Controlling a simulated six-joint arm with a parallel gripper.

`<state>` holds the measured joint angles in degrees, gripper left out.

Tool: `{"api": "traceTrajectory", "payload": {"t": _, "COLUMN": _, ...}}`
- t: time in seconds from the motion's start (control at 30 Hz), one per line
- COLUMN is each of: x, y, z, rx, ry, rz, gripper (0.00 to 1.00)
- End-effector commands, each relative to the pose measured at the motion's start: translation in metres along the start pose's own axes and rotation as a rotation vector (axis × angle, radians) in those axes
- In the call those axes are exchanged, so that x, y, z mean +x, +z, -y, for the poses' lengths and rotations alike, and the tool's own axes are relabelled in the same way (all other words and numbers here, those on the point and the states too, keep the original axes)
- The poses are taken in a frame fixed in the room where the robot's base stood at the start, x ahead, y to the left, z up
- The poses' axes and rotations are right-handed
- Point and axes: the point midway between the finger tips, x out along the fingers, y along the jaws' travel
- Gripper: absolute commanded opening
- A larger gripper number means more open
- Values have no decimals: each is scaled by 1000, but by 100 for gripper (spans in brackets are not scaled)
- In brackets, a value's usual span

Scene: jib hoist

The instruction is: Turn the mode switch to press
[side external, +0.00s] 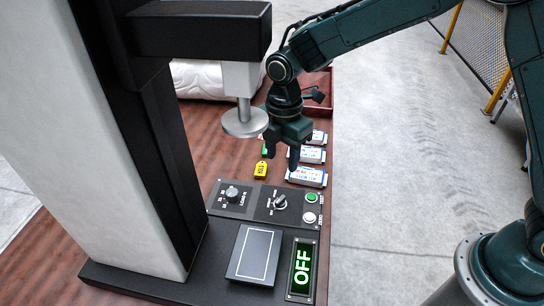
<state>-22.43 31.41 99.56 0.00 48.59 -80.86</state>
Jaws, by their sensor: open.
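The mode switch is a dark rotary knob with a light pointer (280,202) on the black control panel (254,203). Its printed labels are too small to read for certain. A second knob (232,194), marked LOAD, sits to its left. My gripper (291,160) is open and empty, pointing down above the table beyond the panel, apart from the switch. The display (302,268) reads OFF in green.
A green button (311,197) and a white button (309,217) sit right of the switch. The press head (244,120) hangs left of my gripper. White labelled blocks (307,176) and a yellow tag (261,169) lie behind the panel. A dark pad (254,254) lies in front.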

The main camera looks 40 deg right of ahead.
Motion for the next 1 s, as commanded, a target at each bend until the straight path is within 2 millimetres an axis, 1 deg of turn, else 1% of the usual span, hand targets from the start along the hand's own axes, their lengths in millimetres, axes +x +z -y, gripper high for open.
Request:
{"api": "traceTrajectory", "payload": {"t": 0.1, "x": 7, "y": -3, "z": -3, "rx": -28, "ry": -7, "rz": 1, "gripper": 46}}
{"api": "traceTrajectory", "payload": {"t": 0.37, "x": 9, "y": -4, "z": -3, "rx": -32, "ry": -8, "rz": 1, "gripper": 46}}
{"api": "traceTrajectory", "payload": {"t": 0.57, "x": 19, "y": -3, "z": -2, "rx": -31, "ry": -10, "rz": 1, "gripper": 46}}
{"api": "traceTrajectory", "payload": {"t": 0.77, "x": 43, "y": -3, "z": -2, "rx": -30, "ry": -12, "rz": 2, "gripper": 46}}
{"api": "traceTrajectory", "payload": {"t": 1.0, "x": 79, "y": -3, "z": -2, "rx": -30, "ry": -11, "rz": 2, "gripper": 46}}
